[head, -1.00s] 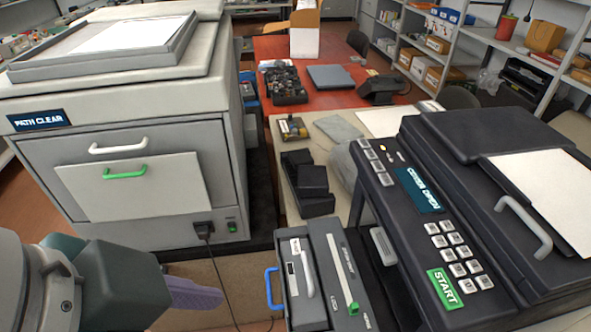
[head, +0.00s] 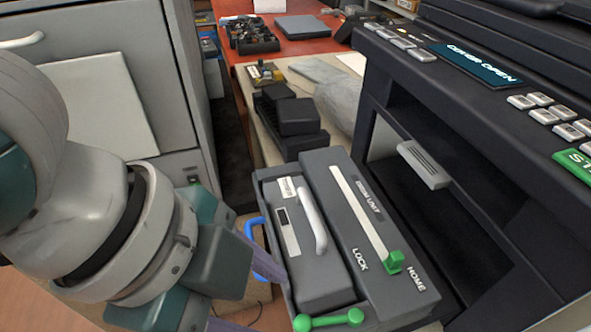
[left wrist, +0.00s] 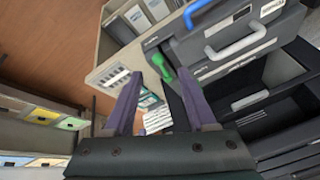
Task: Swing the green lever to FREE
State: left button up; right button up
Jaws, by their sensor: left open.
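A green lever (head: 328,320) with a round knob at each end is at the front of the dark grey drum unit (head: 335,165), at the bottom of the head view. It also shows in the left wrist view (left wrist: 162,68), ahead of the fingers and apart from them. No FREE label is readable. My left gripper (head: 262,303) is open and empty, just left of the lever. Its purple fingers are spread in the left wrist view (left wrist: 158,100). My right gripper is not in view.
A blue handle (head: 258,252) is beside my left gripper. A white handle (head: 312,220) and a green slider knob (head: 395,262), between LOCK and HOME, are on the unit. The black printer (head: 470,150), its display reading COVER OPEN, stands right. A grey machine (head: 165,60) stands left.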

aim_at(299, 319)
pick_arm(q)
jog(key=b+x, duration=0.1)
jog(key=x, duration=0.5)
jog(key=shift+d+f, duration=0.15)
jog(key=shift+f, duration=0.25)
jog(key=shift+c, duration=0.3)
grip_shut()
jog(key=shift+r, duration=0.1)
